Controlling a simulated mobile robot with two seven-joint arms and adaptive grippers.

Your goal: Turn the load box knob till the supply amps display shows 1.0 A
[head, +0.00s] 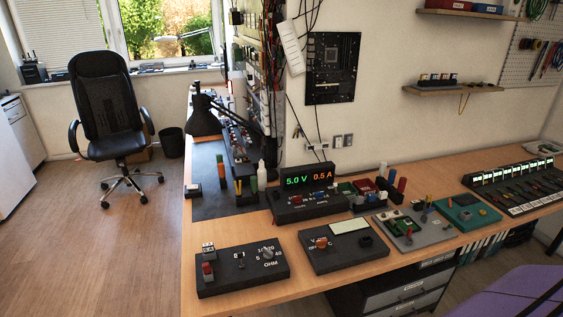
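The load box (240,278) is a dark box marked OHM at the front left of the bench. Its light grey knob (268,252) sits at the right, with small white numbers around it. The box also has a red switch or plug (207,269) at the left and a small black toggle (240,260). The exact knob setting is too small to read surely. Behind it the black power supply (300,213) has a lit display (308,178) reading 5.0 V in green and 0.5 A in orange. Neither of my grippers shows in the head view.
A dark box with an orange knob (321,243) and blank pale screen stands right of the load box. Circuit boards and a teal unit (466,213) lie farther right. A black desk lamp (205,115) stands behind. The wooden bench (225,308) is bare at its front edge.

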